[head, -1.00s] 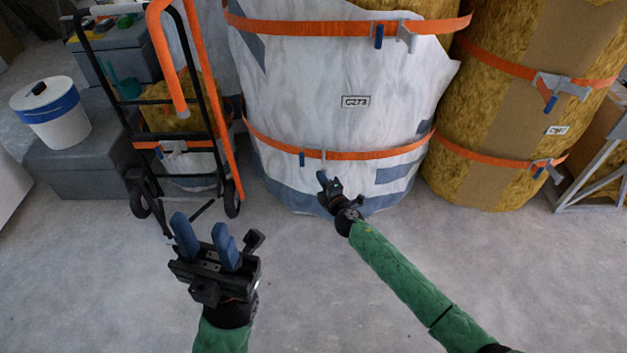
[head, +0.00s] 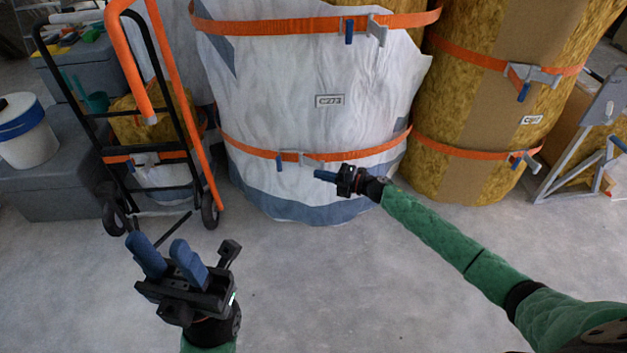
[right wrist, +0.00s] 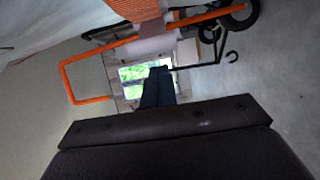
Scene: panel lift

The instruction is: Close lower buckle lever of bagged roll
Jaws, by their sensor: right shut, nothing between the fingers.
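The bagged roll (head: 290,105) is a tall roll in a white bag, labelled C273. Its lower orange strap (head: 245,145) carries a grey buckle (head: 303,158). A small blue lever (head: 279,162) hangs roughly upright just left of the buckle; how far it stands out from the strap I cannot tell. My right gripper (head: 322,175) is shut and empty, pointing left, slightly below and right of the buckle, apart from the lever. Its blue fingers (right wrist: 157,88) show together in the right wrist view. My left gripper (head: 166,256) is open and empty, low over the floor at left.
A hand truck (head: 178,110) with an orange frame and black wheels stands left of the roll. An unbagged yellow roll (head: 465,115) stands to the right, with a grey metal stand (head: 575,150) beyond it. The concrete floor in front is clear.

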